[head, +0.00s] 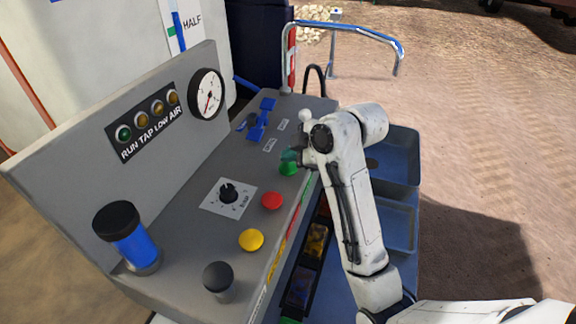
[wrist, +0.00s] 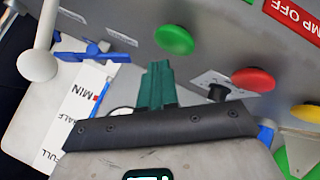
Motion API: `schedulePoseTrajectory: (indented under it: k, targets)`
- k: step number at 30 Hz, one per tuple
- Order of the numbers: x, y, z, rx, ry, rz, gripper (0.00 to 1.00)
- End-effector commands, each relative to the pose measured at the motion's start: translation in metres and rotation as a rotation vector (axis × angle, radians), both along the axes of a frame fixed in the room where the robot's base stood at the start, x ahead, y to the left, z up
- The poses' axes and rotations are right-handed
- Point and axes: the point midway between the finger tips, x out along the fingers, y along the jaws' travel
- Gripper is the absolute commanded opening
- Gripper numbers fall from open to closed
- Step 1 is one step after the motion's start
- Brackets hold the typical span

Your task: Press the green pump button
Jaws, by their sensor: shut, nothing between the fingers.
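The green pump button (head: 288,169) is a round mushroom button on the grey sloped panel, right of the middle. It also shows in the wrist view (wrist: 174,40), uncovered. My gripper (head: 290,154) has teal fingers and hangs over the panel at the green button, overlapping its far edge in the head view. In the wrist view my gripper (wrist: 157,66) is shut and empty, its tips pointing toward the green button with a small gap in the picture. Whether they touch it cannot be told.
A red button (head: 271,201), a yellow button (head: 251,240) and a black knob (head: 218,277) line the panel's near edge. A dial (head: 229,193), blue valve levers (head: 262,119) and a white-knobbed lever (wrist: 37,64) stand nearby. A gauge (head: 207,94) is on the backboard.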

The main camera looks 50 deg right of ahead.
Motion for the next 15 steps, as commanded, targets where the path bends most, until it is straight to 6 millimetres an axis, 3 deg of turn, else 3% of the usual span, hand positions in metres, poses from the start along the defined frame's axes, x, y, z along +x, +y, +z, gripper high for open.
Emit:
schedulePoseTrajectory:
  k: [15]
  targets:
    - [-0.0002,0.0001,-0.0075,0.0,0.001,0.001,0.0]
